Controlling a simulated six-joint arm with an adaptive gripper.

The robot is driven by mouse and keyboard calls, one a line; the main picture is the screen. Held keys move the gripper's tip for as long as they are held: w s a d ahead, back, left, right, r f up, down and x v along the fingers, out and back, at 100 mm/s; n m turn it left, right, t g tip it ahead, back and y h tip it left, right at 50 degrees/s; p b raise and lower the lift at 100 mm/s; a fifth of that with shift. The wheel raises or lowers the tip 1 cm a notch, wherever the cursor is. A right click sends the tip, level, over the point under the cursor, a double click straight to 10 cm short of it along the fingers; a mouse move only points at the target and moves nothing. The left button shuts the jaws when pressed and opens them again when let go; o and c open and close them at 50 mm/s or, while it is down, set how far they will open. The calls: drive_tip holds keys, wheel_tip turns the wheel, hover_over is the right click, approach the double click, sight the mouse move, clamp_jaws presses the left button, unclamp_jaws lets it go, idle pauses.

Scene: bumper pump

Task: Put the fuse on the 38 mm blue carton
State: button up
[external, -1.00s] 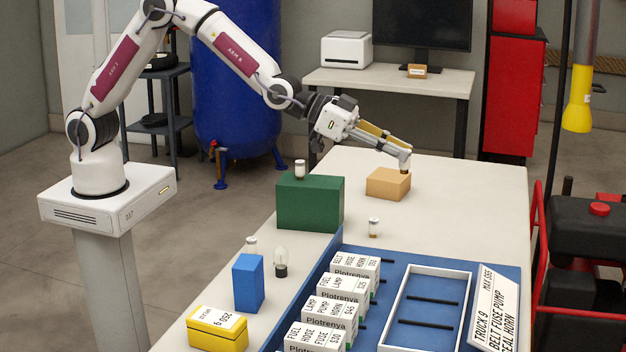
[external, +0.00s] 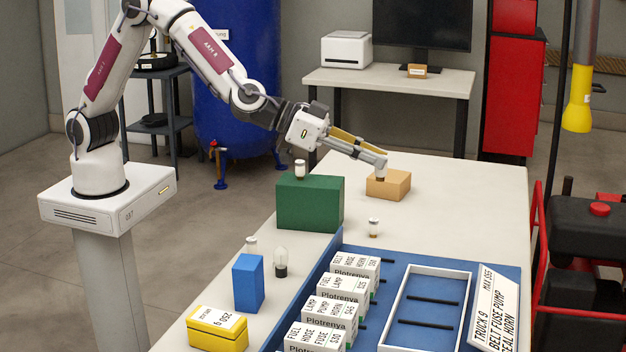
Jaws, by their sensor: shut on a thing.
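The blue carton (external: 248,283) stands upright on the table at the front left, with its top bare. Other small glass pieces with metal ends are in view: one on the green carton (external: 300,169), one on the table (external: 374,227), and one behind the blue carton (external: 251,244).
A clear bulb (external: 281,262) stands right beside the blue carton. A yellow carton (external: 217,329) lies in front. The tall green carton (external: 310,204) stands between my gripper and the blue carton. A blue tray (external: 388,262) holds several white boxes.

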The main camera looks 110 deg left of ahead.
drive_tip(key=s+d+f+n+y, duration=0.2)
drive_tip(key=s+d+f, duration=0.1)
drive_tip(key=s+d, duration=0.65)
drive_tip(key=n+g+y, duration=0.2)
hover_over(239, 262)
wheel_tip(239, 262, down, 4)
drive_tip(key=shift+f, duration=2.9)
drive_tip(key=shift+f, duration=0.1)
drive_tip(key=shift+f, duration=1.95)
drive_tip(key=shift+f, duration=0.1)
